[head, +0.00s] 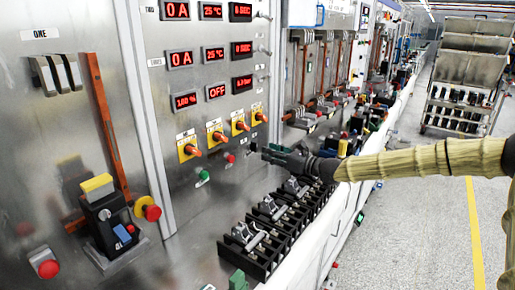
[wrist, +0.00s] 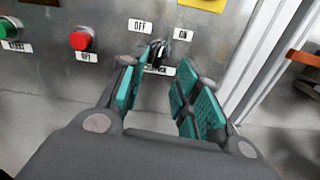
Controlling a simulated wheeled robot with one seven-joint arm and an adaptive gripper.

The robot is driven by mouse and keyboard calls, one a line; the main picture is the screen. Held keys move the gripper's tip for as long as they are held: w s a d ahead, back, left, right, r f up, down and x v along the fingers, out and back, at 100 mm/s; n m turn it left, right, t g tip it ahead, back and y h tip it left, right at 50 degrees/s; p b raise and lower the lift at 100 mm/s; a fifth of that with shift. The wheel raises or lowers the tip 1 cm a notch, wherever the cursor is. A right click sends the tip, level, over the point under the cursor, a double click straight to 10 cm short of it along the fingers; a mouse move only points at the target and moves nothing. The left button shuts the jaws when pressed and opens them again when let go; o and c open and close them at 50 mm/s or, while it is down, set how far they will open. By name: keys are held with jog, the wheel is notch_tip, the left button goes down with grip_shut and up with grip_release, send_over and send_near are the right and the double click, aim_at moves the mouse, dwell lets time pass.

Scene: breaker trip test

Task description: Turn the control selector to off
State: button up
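The control selector (wrist: 158,56) is a small black knob on the metal panel in the wrist view. The OFF label (wrist: 140,26) is at its upper left and the ON label (wrist: 183,35) at its upper right. The knob seems to lean slightly toward ON, but its exact angle is hard to tell. My gripper (wrist: 157,72) is open, its teal pads to the left and right of the knob with visible gaps. In the head view my gripper (head: 276,155) is close to the panel and hides most of the selector.
A red button (wrist: 81,40) and a green button (wrist: 8,27) are left of the selector. Yellow-plated switches (head: 240,124) are above on the panel. Black terminal blocks (head: 266,232) stand on the bench below my gripper. An orange-brown bar (wrist: 305,58) is at the right.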

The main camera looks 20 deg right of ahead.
aim_at(254, 147)
jog(key=p+x, duration=0.1)
jog(key=x, duration=0.5)
jog(key=shift+a, duration=0.15)
jog(key=shift+w, duration=0.1)
